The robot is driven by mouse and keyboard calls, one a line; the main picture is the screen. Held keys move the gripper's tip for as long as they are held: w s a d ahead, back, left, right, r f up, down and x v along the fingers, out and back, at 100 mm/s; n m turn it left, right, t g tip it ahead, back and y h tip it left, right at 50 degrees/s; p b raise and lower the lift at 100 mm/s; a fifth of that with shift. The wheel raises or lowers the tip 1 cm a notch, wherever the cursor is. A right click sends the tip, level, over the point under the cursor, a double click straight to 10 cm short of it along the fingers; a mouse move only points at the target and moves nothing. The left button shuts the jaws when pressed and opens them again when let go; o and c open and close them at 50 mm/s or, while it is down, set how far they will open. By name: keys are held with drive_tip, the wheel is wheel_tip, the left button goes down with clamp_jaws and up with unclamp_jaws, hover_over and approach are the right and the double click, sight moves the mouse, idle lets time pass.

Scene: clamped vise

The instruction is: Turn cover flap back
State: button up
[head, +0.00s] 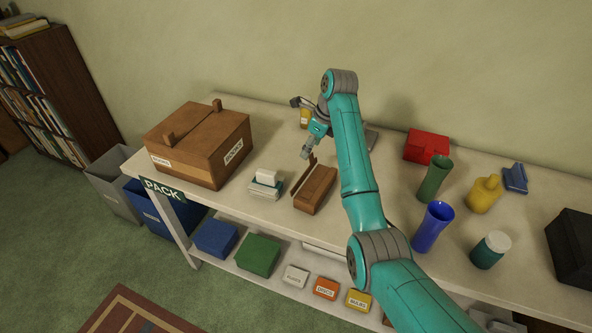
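A brown wooden block-like box (318,188) lies on the bench near the middle. A thin dark brown strip (300,180) stands along its left side; I cannot tell whether it is a hinged flap. A larger brown box (190,157) with labels and two raised tabs on top sits at the left end; a seam crosses its top. A grey object (371,138), partly hidden by my arm, stands behind.
A small white-and-grey item (265,184) sits between the boxes. A yellow object (304,118) is behind my wrist. A red box (427,146), green vase (435,178), blue vase (432,226), yellow bottle (484,193) and white-lidded jar (490,250) crowd the right. Bins fill the lower shelf.

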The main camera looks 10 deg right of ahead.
drive_tip(key=shift+r, duration=3.3)
drive_tip(key=shift+s, duration=0.1)
